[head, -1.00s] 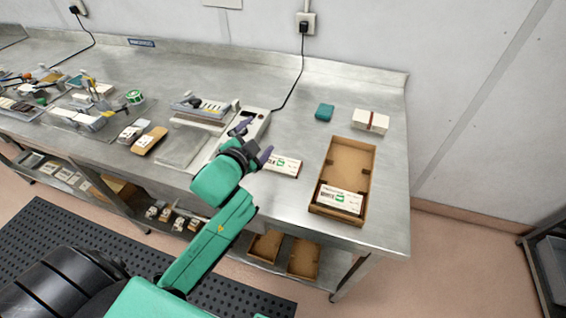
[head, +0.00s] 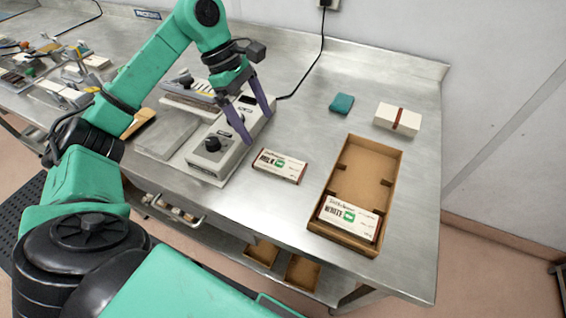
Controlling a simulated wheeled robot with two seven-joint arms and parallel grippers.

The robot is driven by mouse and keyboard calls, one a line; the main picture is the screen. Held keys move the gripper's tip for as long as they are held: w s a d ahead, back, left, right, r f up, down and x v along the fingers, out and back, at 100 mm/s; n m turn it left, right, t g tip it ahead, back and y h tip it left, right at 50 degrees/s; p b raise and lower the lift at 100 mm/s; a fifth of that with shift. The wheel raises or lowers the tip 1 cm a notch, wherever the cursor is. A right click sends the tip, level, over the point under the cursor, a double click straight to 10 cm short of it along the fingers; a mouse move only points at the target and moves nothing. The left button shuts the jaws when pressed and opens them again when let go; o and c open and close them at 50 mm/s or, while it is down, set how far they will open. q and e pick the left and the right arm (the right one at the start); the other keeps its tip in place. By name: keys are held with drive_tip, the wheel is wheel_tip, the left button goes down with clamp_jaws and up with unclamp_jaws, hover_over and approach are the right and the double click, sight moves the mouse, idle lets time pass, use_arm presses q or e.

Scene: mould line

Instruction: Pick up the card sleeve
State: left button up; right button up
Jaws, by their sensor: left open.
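A white card sleeve printed "MILK" (head: 279,166) with a green mark and dark red ends lies flat on the steel bench, left of the cardboard box. A similar white sleeve printed "WHITE" (head: 348,218) lies in the near end of that open box (head: 361,174). My left gripper (head: 261,129) is open and empty, its two purple fingers apart and pointing down over the grey control unit. It is behind and left of the "MILK" sleeve, not touching it. My right gripper is not in view.
The grey control unit with black knobs (head: 207,160) stands left of the "MILK" sleeve. A teal cloth-like block (head: 341,103) and a white stack with a brown band (head: 398,119) lie at the back right. The bench front edge runs close before the sleeve.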

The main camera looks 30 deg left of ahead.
sight(279, 164)
use_arm(q)
drive_tip(key=p+x, duration=0.2)
drive_tip(key=x, duration=0.3)
drive_tip(key=p+x, duration=0.2)
drive_tip(key=x, duration=0.4)
drive_tip(key=shift+d, duration=0.3)
drive_tip(key=shift+w+d+f, duration=0.1)
drive_tip(key=shift+f, duration=0.4)
drive_tip(key=c, duration=1.2)
drive_tip(key=shift+c, duration=0.2)
drive_tip(key=shift+r, duration=0.15)
